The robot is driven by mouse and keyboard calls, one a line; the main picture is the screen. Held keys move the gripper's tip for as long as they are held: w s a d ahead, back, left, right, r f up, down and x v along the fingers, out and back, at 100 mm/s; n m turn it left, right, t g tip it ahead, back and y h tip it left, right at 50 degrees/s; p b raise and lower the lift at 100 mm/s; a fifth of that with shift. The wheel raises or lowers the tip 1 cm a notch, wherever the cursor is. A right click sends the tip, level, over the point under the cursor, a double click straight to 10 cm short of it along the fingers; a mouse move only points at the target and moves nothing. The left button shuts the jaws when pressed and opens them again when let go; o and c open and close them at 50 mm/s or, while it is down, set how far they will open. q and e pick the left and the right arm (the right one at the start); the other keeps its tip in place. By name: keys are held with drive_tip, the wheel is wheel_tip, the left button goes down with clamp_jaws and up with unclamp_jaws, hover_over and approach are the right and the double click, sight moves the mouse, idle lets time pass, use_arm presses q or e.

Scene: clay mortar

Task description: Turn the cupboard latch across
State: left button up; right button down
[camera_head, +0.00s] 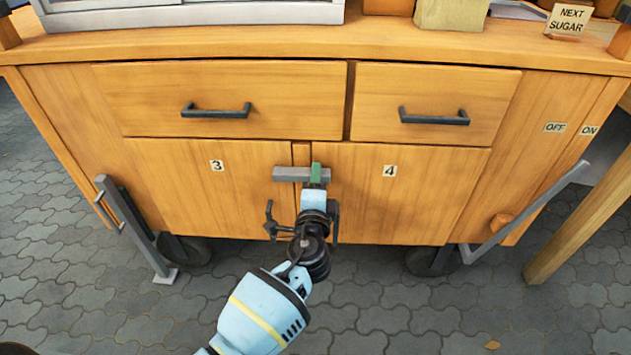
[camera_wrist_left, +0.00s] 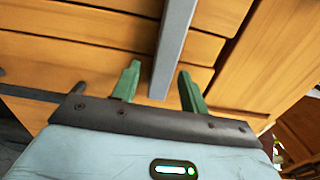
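The cupboard latch (camera_head: 290,174) is a grey bar lying level across the gap between door 3 (camera_head: 215,195) and door 4 (camera_head: 410,200). My left gripper (camera_head: 316,175) is at the latch's right part, and one green finger shows there. In the left wrist view the gripper (camera_wrist_left: 160,88) is open, and the grey latch bar (camera_wrist_left: 174,45) runs in between its two green fingers. A gap shows on each side of the bar there. My wrist hides part of door 4's left edge. My right gripper is not in view.
Dark handles sit low on the doors, the left one (camera_head: 270,220) beside my wrist. Two drawers with dark handles (camera_head: 216,111) (camera_head: 434,117) are above. Grey metal levers stand at the left (camera_head: 135,228) and right (camera_head: 530,210). Paved floor (camera_head: 400,310) lies in front.

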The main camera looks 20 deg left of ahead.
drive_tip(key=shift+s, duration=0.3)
use_arm(q)
drive_tip(key=p+v, duration=0.1)
drive_tip(key=v, duration=0.7)
drive_tip(key=shift+p, duration=0.4)
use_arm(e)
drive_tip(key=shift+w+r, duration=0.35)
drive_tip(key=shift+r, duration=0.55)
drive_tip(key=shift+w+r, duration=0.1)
